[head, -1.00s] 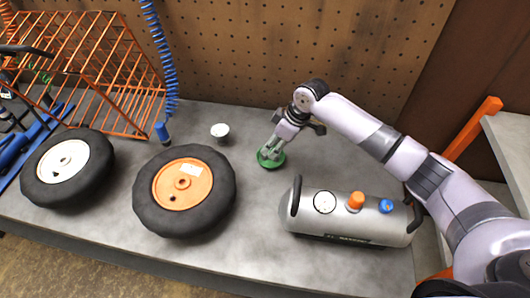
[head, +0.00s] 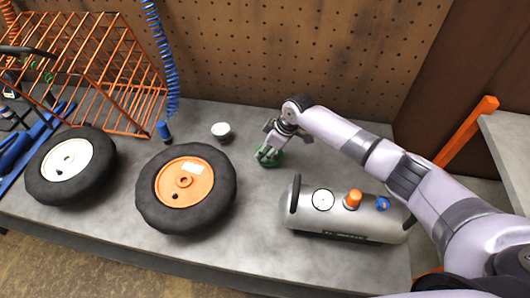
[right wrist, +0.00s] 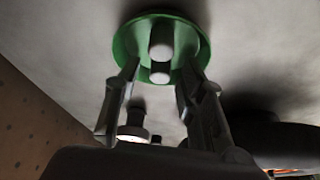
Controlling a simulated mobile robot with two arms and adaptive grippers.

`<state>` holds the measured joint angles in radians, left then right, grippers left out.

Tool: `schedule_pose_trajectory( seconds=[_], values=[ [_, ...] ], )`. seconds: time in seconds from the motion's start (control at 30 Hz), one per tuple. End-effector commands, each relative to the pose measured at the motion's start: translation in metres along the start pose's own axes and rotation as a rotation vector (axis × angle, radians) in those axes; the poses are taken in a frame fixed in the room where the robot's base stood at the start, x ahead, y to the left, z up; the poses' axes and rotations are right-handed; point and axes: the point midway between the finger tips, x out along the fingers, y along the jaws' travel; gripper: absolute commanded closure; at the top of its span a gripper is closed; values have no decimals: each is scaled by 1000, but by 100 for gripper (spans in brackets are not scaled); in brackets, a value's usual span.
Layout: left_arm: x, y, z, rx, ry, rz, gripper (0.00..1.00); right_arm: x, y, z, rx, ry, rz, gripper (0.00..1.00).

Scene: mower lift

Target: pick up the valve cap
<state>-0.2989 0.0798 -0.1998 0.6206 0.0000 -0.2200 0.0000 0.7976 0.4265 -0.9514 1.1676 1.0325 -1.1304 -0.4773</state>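A round green dish (head: 276,160) sits on the grey bench, left of the steel tank. In the right wrist view the dish (right wrist: 125,45) holds two small pale, round-ended pieces. The larger piece (right wrist: 161,38) is farther in, and the smaller one (right wrist: 160,72) is nearer my fingers. I cannot tell for certain which is the valve cap. My right gripper (head: 268,153) is over the dish, pointing down. Its fingers (right wrist: 159,68) are apart, one on each side of the smaller piece, with no visible contact on it. My left gripper is not in view.
A steel tank (head: 335,222) with an orange knob stands right of the dish. A small white-topped cup (head: 221,131) and an orange-hubbed wheel (head: 207,190) stand to the left, with a white-hubbed wheel (head: 88,172) beyond. A pegboard (head: 290,50) rises behind. Bare bench lies around the dish.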

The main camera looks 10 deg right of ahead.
Motion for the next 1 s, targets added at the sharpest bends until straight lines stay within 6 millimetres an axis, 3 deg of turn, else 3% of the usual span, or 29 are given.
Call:
schedule_pose_trajectory(
  seconds=[0.37,0.77,1.0],
  values=[
    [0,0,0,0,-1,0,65,2,0,4,1,-8,1,93],
    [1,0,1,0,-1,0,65,0,1,2,1,-5,1,94],
    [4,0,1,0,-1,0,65,-21,1,-8,-2,-1,3,94]
  ],
)
